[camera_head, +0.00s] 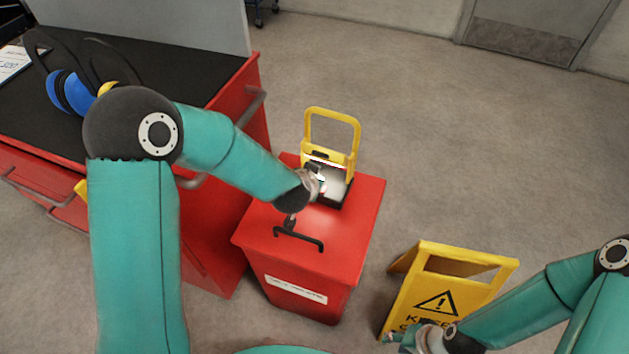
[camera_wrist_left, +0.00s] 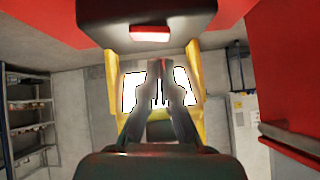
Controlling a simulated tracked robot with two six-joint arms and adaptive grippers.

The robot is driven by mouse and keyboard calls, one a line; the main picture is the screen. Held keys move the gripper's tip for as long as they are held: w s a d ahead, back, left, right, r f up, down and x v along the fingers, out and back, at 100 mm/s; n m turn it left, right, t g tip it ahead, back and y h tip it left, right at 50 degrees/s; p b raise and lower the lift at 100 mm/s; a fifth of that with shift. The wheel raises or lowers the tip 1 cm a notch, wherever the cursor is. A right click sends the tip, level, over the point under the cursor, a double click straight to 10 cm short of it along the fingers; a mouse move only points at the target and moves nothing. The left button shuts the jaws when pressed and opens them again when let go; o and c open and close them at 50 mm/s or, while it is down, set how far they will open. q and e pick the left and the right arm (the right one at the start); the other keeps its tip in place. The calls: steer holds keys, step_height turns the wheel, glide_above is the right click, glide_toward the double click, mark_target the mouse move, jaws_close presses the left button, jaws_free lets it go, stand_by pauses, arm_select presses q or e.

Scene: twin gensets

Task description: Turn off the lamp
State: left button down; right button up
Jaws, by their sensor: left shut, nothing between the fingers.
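The lamp (camera_head: 347,163) is a work light with a yellow frame and handle, standing on a red cabinet. Its white panel looks brightly lit. In the left wrist view the lamp's yellow frame (camera_wrist_left: 196,88) stands around bright white areas, with a dark part bearing a red piece (camera_wrist_left: 150,34) above. My left gripper (camera_head: 319,181) is at the front of the lamp and covers part of it. In the wrist view its fingers (camera_wrist_left: 160,68) are together and empty, in front of the lamp; contact cannot be told. My right gripper (camera_head: 392,338) is low, by the yellow floor sign, its fingers unclear.
The red cabinet (camera_head: 352,236) has a black handle on top. A yellow warning sign (camera_head: 412,293) stands on the floor to its right. A red workbench with a black top (camera_head: 190,75) carries blue ear muffs (camera_head: 68,92) at left. Open floor lies behind and right.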

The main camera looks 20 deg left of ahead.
arm_select(q)
steer(key=shift+a+f, duration=0.2)
steer(key=shift+f, duration=1.1)
steer(key=shift+a+f+h+b, duration=0.15)
steer(key=shift+f+h+b, duration=0.25)
steer(key=shift+b, duration=0.8)
steer(key=shift+r, duration=0.2)
steer(key=shift+f, duration=0.1)
steer(key=shift+s+d+p, duration=0.1)
steer(key=shift+d+p, duration=0.1)
steer(key=shift+p, duration=0.15)
